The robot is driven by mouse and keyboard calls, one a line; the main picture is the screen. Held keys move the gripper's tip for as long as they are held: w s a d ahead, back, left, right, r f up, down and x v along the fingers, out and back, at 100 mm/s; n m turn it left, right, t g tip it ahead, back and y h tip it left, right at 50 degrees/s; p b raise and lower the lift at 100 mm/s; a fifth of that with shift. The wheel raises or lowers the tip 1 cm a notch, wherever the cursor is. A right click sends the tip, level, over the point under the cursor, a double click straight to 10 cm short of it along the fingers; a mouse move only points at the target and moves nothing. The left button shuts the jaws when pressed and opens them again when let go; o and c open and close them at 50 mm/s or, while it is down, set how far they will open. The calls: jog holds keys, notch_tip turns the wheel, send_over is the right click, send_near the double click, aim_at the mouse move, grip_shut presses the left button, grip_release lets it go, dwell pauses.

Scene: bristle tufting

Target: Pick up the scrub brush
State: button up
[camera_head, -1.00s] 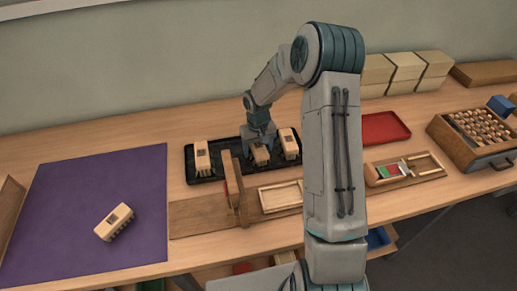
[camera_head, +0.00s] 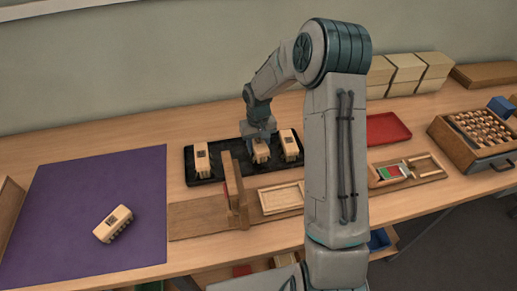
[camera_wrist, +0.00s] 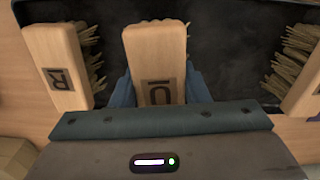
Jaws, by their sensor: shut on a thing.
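Three scrub brushes with pale wooden blocks are at the black tray (camera_head: 226,164). My gripper (camera_head: 261,143) is over the middle brush (camera_head: 260,155). In the wrist view its blue fingers (camera_wrist: 158,88) are shut on both sides of that middle brush (camera_wrist: 155,45), which carries a dark mark. The left brush (camera_head: 201,156) and right brush (camera_head: 289,145) stand apart on either side; they also show at the wrist view's left (camera_wrist: 58,65) and right edges, with bristles. Another brush (camera_head: 113,223) lies on the purple mat (camera_head: 75,190). I cannot tell whether the middle brush touches the tray.
A wooden fixture with an upright board (camera_head: 238,190) stands just in front of the black tray. A red tray (camera_head: 387,128), a wooden drawer box (camera_head: 470,132) and stacked pale blocks (camera_head: 405,72) are to the right. The purple mat has free room.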

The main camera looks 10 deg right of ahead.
jog(key=s+d+r+b, duration=0.1)
jog(key=s+d+r, duration=0.7)
jog(key=shift+s+r, duration=0.2)
jog(key=shift+s, duration=0.05)
jog(key=shift+o, duration=0.7)
jog(key=shift+d, duration=0.1)
